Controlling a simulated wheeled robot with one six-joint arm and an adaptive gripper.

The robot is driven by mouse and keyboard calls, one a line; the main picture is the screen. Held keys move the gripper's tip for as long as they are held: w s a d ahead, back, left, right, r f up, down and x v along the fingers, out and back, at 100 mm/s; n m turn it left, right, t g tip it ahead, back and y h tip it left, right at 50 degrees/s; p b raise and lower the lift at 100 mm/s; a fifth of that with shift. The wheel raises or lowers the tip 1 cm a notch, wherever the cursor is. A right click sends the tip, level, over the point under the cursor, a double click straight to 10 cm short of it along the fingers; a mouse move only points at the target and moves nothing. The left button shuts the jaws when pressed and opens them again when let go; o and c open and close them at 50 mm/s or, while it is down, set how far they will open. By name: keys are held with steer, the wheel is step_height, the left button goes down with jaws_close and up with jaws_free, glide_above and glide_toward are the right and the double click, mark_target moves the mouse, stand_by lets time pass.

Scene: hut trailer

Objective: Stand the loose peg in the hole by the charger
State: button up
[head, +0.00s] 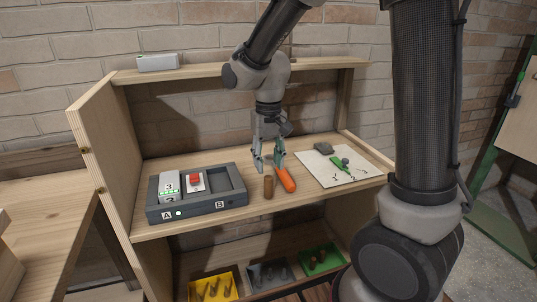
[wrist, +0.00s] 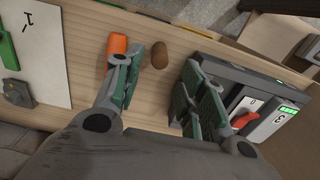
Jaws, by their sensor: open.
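A brown wooden peg (head: 268,188) appears to stand upright near the front edge of the shelf board, right of the grey charger (head: 232,199). In the wrist view the peg (wrist: 160,55) shows beyond the fingertips, in the gap between them. No hole shows clearly in either view; I cannot tell whether the peg is in one. My gripper (head: 268,165) points down just behind the peg, open and empty; its green-padded fingers also show in the wrist view (wrist: 162,68). The charger (wrist: 235,78) is beside the right finger there.
An orange handle-like object (head: 286,180) lies close right of the peg; the left finger partly covers it in the wrist view. A white sheet (head: 318,177) with small items lies farther right. Yellow, grey and green bins stand below. Side B of the charger looks empty.

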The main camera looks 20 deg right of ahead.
step_height(320, 180, up, 2)
steer(key=shift+d+r, duration=0.15)
steer(key=s+d+r+t, duration=0.2)
steer(key=s+d+r, duration=0.3)
steer(key=s+d, duration=0.2)
steer(key=s+d+r+t, duration=0.2)
steer(key=s+d+r, duration=0.3)
steer(key=s, duration=0.7)
steer(key=d, duration=0.2)
steer(key=shift+d+r, duration=0.15)
steer(key=shift+d, duration=0.15)
